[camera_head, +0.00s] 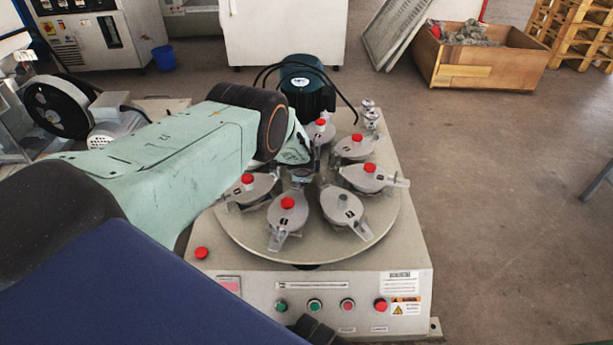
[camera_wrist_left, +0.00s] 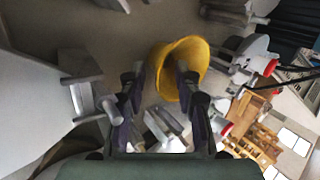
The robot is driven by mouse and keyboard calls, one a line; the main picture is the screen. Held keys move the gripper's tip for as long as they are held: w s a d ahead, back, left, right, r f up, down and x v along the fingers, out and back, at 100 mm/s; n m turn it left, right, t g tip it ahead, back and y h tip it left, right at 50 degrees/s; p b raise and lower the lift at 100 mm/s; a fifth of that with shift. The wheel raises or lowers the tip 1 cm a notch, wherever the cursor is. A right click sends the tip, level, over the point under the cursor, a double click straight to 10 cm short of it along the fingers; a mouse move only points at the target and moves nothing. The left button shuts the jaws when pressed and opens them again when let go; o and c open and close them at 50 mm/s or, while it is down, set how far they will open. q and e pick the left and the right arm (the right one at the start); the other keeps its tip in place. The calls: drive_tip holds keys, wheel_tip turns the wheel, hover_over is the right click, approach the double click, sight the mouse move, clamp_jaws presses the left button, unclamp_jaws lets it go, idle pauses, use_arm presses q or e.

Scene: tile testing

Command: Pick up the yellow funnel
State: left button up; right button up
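The yellow funnel (camera_wrist_left: 183,66) shows in the left wrist view, with its wide rim facing partly toward the right. It lies ahead of and partly between the fingers of my left gripper (camera_wrist_left: 160,85). The fingers are spread apart, with the right one overlapping the funnel in the picture. I cannot tell whether either finger touches it. In the head view the funnel is not visible, and my left arm covers part of the machine there. My right gripper is not in view.
A machine with a round turntable (camera_head: 300,248) carries several grey lidded pots, most with red knobs (camera_head: 287,203). A dark motor (camera_head: 306,88) with cables stands behind it. Buttons (camera_head: 314,305) line its front. A wooden crate (camera_head: 478,68) stands at the back right. Floor to the right is clear.

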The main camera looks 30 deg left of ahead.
use_arm(q)
clamp_jaws()
idle(0.4)
wheel_tip(320, 180, up, 10)
drive_tip(key=p, duration=0.8)
